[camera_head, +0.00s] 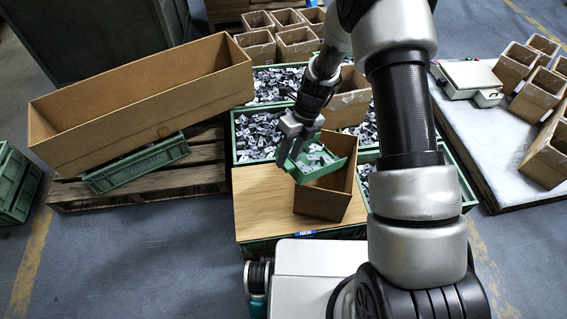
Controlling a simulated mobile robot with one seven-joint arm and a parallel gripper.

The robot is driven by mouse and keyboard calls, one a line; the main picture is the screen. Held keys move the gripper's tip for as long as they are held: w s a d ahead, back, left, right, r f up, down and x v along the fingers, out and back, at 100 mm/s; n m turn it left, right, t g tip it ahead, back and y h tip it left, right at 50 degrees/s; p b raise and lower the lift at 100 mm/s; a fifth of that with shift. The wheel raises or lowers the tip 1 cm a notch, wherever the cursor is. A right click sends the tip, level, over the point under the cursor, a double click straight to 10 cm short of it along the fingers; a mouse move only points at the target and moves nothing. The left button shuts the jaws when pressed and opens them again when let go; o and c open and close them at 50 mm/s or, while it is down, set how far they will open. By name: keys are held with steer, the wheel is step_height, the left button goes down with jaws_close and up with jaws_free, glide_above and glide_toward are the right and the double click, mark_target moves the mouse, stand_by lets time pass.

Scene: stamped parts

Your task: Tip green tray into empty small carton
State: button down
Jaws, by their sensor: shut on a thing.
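My gripper (290,145) is shut on the green tray (329,169) at the tray's left side. The tray holds several small grey stamped parts (318,156) and looks tilted. It is held over a small brown carton (327,202), which stands on a wooden board (262,206) in front. The tray hides much of the carton's opening, so I cannot tell what lies inside it. Another small carton (349,101) stands just behind, partly hidden by my arm.
Green crates full of grey parts (256,134) lie behind the board. A long empty carton (140,105) rests on a green crate and pallet at left. Several small cartons (296,43) stand at the back. A pale table at right holds a scale (470,77) and more cartons.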

steer(key=w+d+r+g+y, duration=0.3)
steer(key=w+d+r+y, duration=0.1)
steer(key=d+r, duration=0.3)
steer(key=shift+w+g+y, duration=0.4)
steer(key=shift+w, duration=0.4)
steer(key=shift+r, duration=0.1)
stand_by(0.9)
steer(key=s+a+f+t+h+p, duration=0.1)
steer(key=a+f, duration=0.1)
steer(key=s+a+f+t+h+p, duration=0.1)
steer(key=s+a+f+p, duration=0.1)
steer(key=s+a+f+t+h+p, duration=0.1)
steer(key=s+a+f+h, duration=0.1)
steer(key=shift+s+a, duration=0.1)
steer(key=shift+a, duration=0.15)
steer(key=shift+f, duration=0.1)
